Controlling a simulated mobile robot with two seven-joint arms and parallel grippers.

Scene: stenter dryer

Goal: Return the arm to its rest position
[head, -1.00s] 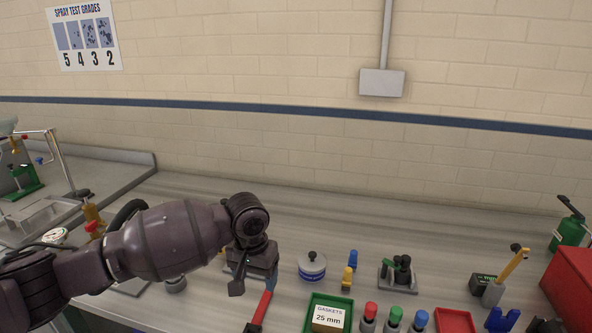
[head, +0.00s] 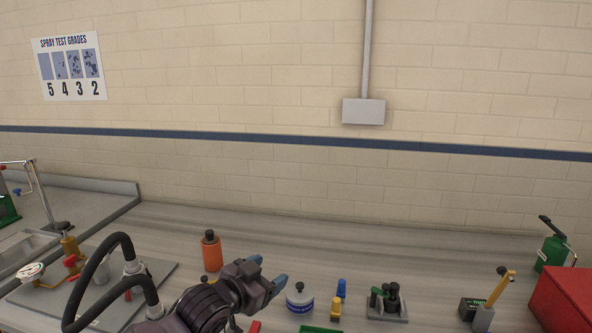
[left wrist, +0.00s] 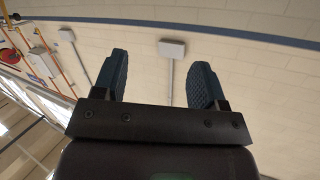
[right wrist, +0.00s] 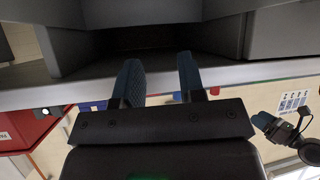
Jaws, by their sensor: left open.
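My left arm comes in at the bottom left of the head view. Its gripper (head: 268,272) points to the right above the bench, with its blue fingers apart and nothing between them. The left wrist view also shows this gripper (left wrist: 160,82), open and empty, with wall and ceiling beyond. My right gripper (right wrist: 161,80) shows only in the right wrist view. Its fingers are apart and empty, below the front of the bench in that upside-down view.
An orange bottle (head: 211,252) stands just behind my left gripper. A white-and-blue pot (head: 299,299) is close to its right. A hose fixture (head: 125,268) is on the left, a red box (head: 566,300) at the right.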

